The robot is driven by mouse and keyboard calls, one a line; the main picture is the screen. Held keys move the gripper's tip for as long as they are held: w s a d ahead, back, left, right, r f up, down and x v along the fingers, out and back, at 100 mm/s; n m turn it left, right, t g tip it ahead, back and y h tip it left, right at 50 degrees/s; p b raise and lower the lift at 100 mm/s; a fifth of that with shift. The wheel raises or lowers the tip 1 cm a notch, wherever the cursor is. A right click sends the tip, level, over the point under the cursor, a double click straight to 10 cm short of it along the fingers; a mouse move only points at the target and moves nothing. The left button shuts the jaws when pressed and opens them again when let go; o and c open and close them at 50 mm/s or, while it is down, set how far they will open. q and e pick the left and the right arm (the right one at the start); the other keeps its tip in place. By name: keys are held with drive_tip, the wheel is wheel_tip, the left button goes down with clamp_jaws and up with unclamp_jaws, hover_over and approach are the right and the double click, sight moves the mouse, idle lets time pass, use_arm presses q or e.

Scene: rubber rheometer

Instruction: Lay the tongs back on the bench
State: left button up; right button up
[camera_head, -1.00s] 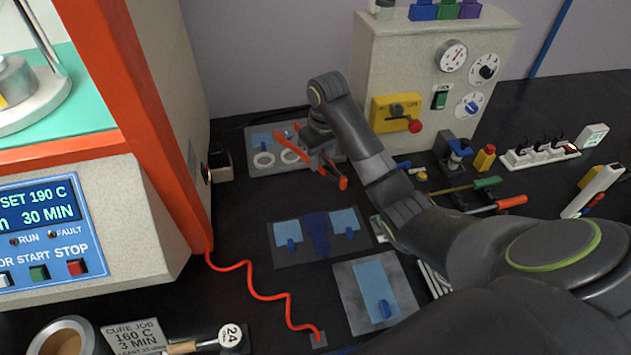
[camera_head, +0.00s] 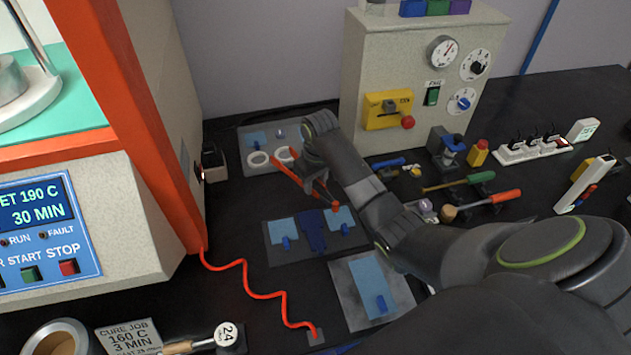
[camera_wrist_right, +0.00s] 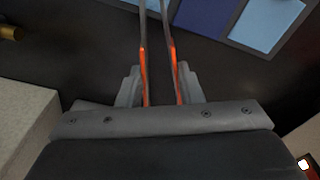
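The tongs (camera_head: 293,172) have orange grips and thin dark arms. They are held in my right gripper (camera_head: 320,184) over the black bench (camera_head: 225,225), near the ring tray and the blue-sheet mat. In the right wrist view the fingers of my right gripper (camera_wrist_right: 160,88) press on the outer sides of the tongs' orange grips (camera_wrist_right: 144,72). The two dark arms run up past the top edge, so the tips are hidden there. The tongs look clear of the bench, but the exact height cannot be told. My left gripper is not in view.
A grey tray with white rings (camera_head: 258,159) lies behind the tongs. A dark mat (camera_head: 275,252) with blue sheets lies in front. The orange-framed machine (camera_head: 150,130) stands left, a control box (camera_head: 400,60) behind. Bare bench shows around the red cord (camera_head: 250,285).

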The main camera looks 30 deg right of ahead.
drive_tip(key=shift+f, duration=0.2)
drive_tip(key=o, duration=0.5)
drive_tip(key=shift+o, duration=0.2)
drive_tip(key=shift+r, duration=0.15)
wheel_tip(320, 180, up, 12)
drive_tip(key=s+p, duration=0.1)
drive_tip(key=p, duration=0.3)
